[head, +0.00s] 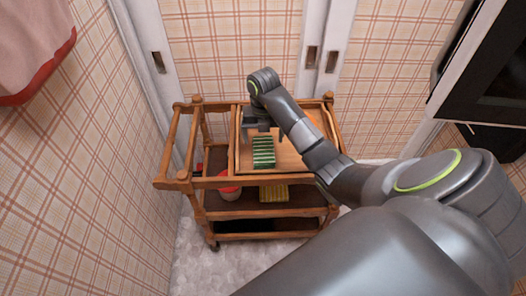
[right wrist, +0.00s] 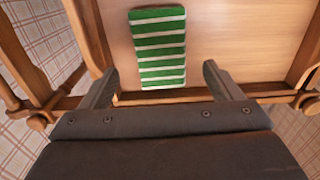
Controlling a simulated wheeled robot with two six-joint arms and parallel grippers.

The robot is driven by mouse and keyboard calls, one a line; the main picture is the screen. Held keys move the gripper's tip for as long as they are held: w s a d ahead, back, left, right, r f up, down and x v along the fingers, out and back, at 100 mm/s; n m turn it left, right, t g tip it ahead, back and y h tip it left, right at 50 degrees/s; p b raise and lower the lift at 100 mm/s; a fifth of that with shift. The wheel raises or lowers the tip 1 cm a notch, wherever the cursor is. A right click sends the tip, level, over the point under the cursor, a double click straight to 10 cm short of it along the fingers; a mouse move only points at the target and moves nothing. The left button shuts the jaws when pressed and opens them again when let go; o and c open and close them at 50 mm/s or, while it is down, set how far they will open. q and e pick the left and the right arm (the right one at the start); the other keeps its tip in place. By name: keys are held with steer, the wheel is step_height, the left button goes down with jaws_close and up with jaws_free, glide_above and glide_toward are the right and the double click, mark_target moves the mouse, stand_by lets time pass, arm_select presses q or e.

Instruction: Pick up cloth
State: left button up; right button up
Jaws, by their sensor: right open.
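A green and white striped cloth (head: 263,151) lies folded in the wooden tray on top of a wooden cart. In the right wrist view the cloth (right wrist: 158,47) lies flat on the tray floor, beyond and between my fingertips. My right gripper (head: 262,127) is over the tray beside the cloth's far end in the head view. In the right wrist view my right gripper (right wrist: 158,80) is open, its fingers spread wider than the cloth, with nothing held. Whether the fingertips touch the tray cannot be told. My left gripper is not in view.
The wooden tray (head: 292,160) has raised rims on the cart (head: 178,185). A lower shelf holds a yellow patterned item (head: 274,192) and a red and white container (head: 229,188). White-framed sliding doors stand behind; a plaid wall is at left, a dark appliance (head: 485,70) at right.

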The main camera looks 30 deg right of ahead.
mark_target(263, 149)
steer(key=shift+f, duration=2.9)
steer(key=c, duration=1.2)
steer(key=shift+o, duration=0.2)
step_height(263, 149, up, 10)
steer(key=p, duration=0.2)
